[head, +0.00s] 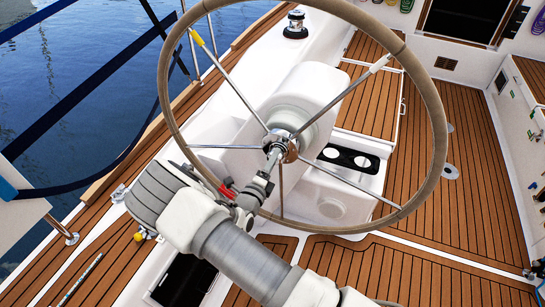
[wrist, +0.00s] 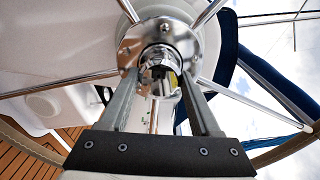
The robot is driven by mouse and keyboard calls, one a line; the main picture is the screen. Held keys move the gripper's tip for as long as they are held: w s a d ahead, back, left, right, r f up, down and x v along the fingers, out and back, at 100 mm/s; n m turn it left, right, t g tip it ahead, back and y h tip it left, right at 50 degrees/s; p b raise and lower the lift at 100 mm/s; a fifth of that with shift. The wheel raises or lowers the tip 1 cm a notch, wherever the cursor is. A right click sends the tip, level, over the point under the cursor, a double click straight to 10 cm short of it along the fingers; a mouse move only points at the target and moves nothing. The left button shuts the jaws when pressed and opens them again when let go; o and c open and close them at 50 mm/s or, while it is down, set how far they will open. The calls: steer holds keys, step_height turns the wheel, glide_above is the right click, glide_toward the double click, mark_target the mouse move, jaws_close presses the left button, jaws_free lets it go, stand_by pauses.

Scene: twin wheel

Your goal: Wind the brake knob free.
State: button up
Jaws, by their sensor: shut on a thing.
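The brake knob (head: 276,147) is a small shiny metal piece at the centre of the steering wheel's hub. In the wrist view the knob (wrist: 160,62) sits in front of the round chrome hub plate (wrist: 130,50). My gripper (head: 273,158) reaches the hub from below, and its tip partly hides the knob. In the wrist view my gripper (wrist: 163,80) has one finger on either side of the knob and is shut on it. The steering wheel (head: 436,120) has a tan rim and thin metal spokes. How far the knob is unscrewed cannot be told.
The white pedestal (head: 312,85) stands behind the hub. A winch (head: 295,25) is at the back. Teak deck (head: 470,165) lies open on the right. Dark blue straps (head: 80,85) and water are on the left.

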steer(key=shift+n+p, duration=1.75)
steer(key=shift+n, duration=7.05)
steer(key=o, duration=1.4)
steer(key=shift+s+a, duration=0.1)
